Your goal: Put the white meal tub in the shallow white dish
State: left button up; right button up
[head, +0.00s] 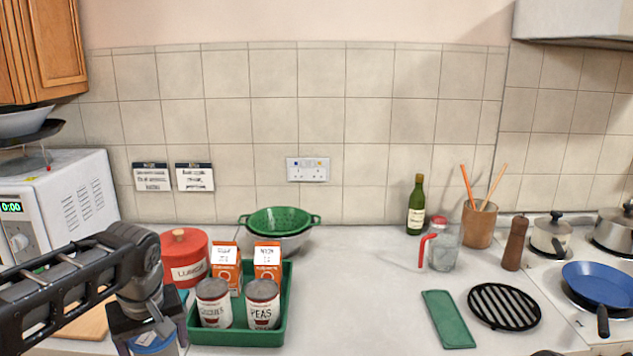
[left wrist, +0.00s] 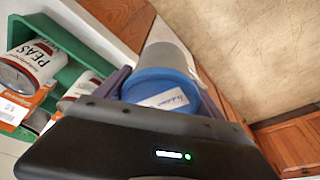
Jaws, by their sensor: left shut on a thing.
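The meal tub, a pale cylinder with a blue lid, shows in the left wrist view (left wrist: 166,68). Its blue lid (head: 152,343) shows at the bottom edge of the head view. My left gripper (head: 148,325) is shut on the tub, its fingers on either side near the lid. The tub's lower part is out of the head view. A shallow pale dish (head: 25,122) sits on a dark pan above the microwave at the far left; I cannot tell for certain that it is the task's dish. My right gripper is not in view.
A green tray (head: 240,338) with cans and orange boxes stands right of my left gripper. A red canister (head: 185,255) stands behind, the white microwave (head: 65,200) at left. A wooden board (head: 85,325) lies under my arm.

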pick_arm(q)
jog(key=w+d+f+m, duration=0.1)
jog(key=d+f+m, duration=0.1)
jog(key=d+f, duration=0.3)
jog(key=w+d+f+m+h, duration=0.1)
jog(key=d+f, duration=0.3)
jog(key=d, duration=0.6)
jog(key=d+f+m, duration=0.4)
jog(key=d+f, duration=0.1)
jog(key=d, duration=0.3)
jog(key=shift+w+d+f+t+h, duration=0.15)
jog(key=shift+w+f+t+h, duration=0.15)
jog(key=shift+w+h, duration=0.1)
